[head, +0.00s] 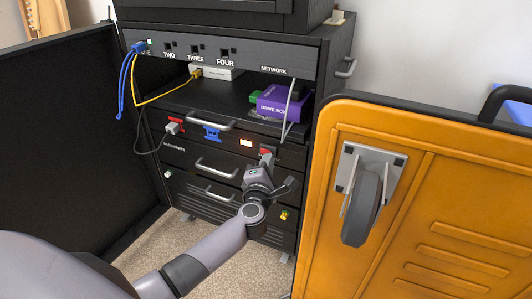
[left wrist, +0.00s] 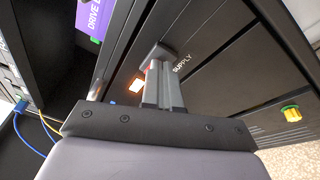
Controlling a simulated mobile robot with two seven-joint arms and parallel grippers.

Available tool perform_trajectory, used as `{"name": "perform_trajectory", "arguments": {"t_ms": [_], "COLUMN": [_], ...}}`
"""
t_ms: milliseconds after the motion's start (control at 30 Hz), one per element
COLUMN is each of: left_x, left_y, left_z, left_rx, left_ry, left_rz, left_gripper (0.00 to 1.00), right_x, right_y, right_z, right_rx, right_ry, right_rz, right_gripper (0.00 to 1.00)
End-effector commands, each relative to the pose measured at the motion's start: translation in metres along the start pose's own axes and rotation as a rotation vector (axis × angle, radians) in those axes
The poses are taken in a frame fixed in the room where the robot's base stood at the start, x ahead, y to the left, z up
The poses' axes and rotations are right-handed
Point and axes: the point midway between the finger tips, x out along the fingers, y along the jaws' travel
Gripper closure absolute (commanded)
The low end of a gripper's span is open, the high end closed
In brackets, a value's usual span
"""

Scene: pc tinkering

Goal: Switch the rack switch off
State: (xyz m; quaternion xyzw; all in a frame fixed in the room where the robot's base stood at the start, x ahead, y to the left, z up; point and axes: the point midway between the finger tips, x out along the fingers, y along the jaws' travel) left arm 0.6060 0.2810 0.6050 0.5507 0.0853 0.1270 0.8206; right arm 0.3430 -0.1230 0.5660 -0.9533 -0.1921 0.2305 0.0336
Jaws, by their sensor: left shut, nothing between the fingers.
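A black rack (head: 230,110) stands open in the middle of the head view. On its front panel a small orange-white lit rectangle (head: 246,143) glows, likely the rack switch; it also shows in the left wrist view (left wrist: 136,86). My left gripper (head: 266,163) is shut and empty, its tips close to the panel just right of and below the light. In the left wrist view the fingers (left wrist: 160,68) point at a small dark grey part with a red patch beside the word SUPPLY. I cannot tell whether they touch it. My right gripper is out of view.
A yellow-green knob (head: 284,214) sits low on the rack. Blue and yellow cables (head: 123,85) hang at the upper left. A purple drive box (head: 272,103) stands on the shelf. An orange panel with a caster (head: 362,205) fills the right; a black door (head: 70,120) stands open left.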

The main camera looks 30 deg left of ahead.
Motion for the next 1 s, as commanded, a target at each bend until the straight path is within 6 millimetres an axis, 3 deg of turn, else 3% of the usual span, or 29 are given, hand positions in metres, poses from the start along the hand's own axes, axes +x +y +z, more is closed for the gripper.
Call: {"name": "perform_trajectory", "arguments": {"t_ms": [800,1000], "left_x": [0.0087,-0.0011], "left_y": [-0.0006,0.0015], "left_z": [0.0014,0.0000], "left_rx": [0.000,-0.001], "left_ry": [0.001,0.001], "left_rz": [0.001,-0.002], "left_gripper": [1.00,1.00], "right_x": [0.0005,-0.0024], "right_y": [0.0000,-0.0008], "right_z": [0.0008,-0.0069], "right_rx": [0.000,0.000], "right_ry": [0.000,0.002], "right_rz": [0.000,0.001], "right_gripper": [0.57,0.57]}}
